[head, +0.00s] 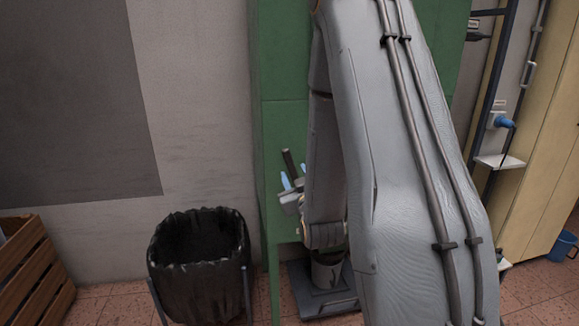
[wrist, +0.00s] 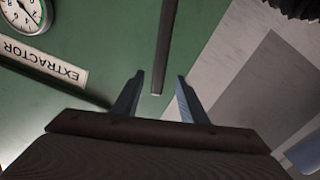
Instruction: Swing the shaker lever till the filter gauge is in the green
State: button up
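The green extractor cabinet (head: 283,130) stands against the wall, partly hidden by my arm. The lever, a dark straight bar (wrist: 166,40), hangs in front of it in the wrist view; its free end appears between my fingertips. It also shows as a short dark rod (head: 288,162) in the head view. My gripper (wrist: 160,78) is open, one blue-grey finger on each side of the bar in the picture; I see no contact and cannot tell the depth. The round white gauge (wrist: 24,14) is cut off at the wrist view's top left; its needle's zone is unclear.
An upside-down EXTRACTOR label (wrist: 42,62) is beside the gauge. A bin with a black bag (head: 198,275) stands left of the cabinet, and a wooden crate (head: 35,270) is farther left. A pale yellow cabinet (head: 545,150) and blue bucket (head: 563,246) are at right.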

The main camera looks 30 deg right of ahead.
aim_at(291, 165)
jog(key=shift+w+d+r, duration=0.1)
jog(key=shift+w+d, duration=0.05)
jog(key=shift+w, duration=0.2)
jog(key=shift+p+x, duration=0.9)
jog(key=shift+x, duration=2.55)
grip_shut()
